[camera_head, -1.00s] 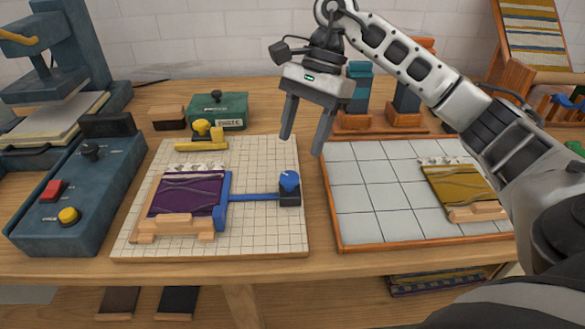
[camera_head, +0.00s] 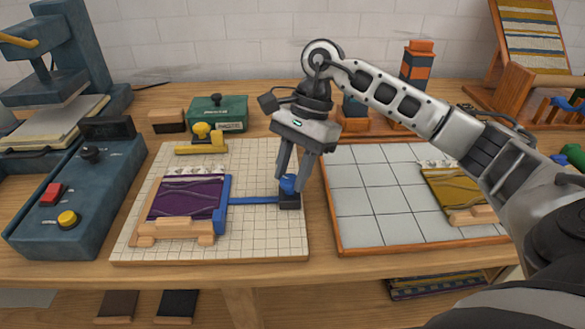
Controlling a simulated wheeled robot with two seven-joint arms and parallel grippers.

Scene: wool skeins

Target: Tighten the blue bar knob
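The blue bar knob (camera_head: 288,185) sits on a dark block at the right end of the blue bar (camera_head: 252,200), on the gridded cream board. My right gripper (camera_head: 291,180) points down over it, with one finger on each side of the knob. The fingers are closer together than before and look shut on the knob, covering part of it. The blue bar runs left to an upright blue piece (camera_head: 222,203) against the purple skein (camera_head: 188,197), which lies by a wooden holder (camera_head: 176,226). My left gripper is not in view.
A yellow clamp-like piece (camera_head: 201,142) lies at the board's back edge, before a green box (camera_head: 217,113). A blue control box (camera_head: 80,190) with buttons stands left. A tiled tray (camera_head: 362,229) with a mustard skein (camera_head: 455,187) lies right, under my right arm.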

